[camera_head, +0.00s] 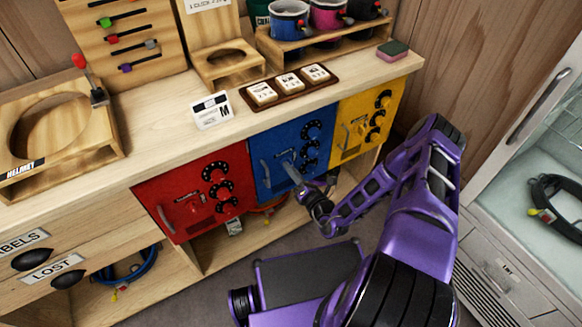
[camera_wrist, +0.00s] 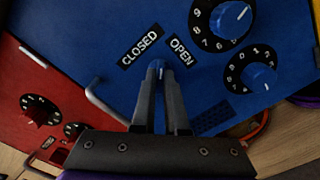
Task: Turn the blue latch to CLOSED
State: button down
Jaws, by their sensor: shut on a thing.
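The blue latch (camera_wrist: 156,66) is on the front of the blue locker door (camera_wrist: 95,42). In the wrist view its end sits between the CLOSED label (camera_wrist: 139,47) and the OPEN label (camera_wrist: 181,51). Which label it points to is hard to tell, as the fingers hide most of it. My gripper (camera_wrist: 160,82) is shut on the latch from the front. In the head view my gripper (camera_head: 291,166) reaches the blue door (camera_head: 262,178), where the latch is too small to make out clearly.
A red door (camera_head: 170,210) is left of the blue one and a yellow door (camera_head: 352,130) right of it. A glass-fronted cabinet (camera_head: 510,250) stands to the right of my arm.

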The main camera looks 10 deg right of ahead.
jog(key=n+p, duration=0.2)
jog(key=n, duration=0.7)
jog(key=shift+p, duration=0.3)
jog(key=shift+n, duration=0.3)
jog(key=c, duration=0.9)
grip_release()
jog(key=shift+c, duration=0.2)
jog(key=shift+s, duration=0.1)
jog(key=v, duration=1.7)
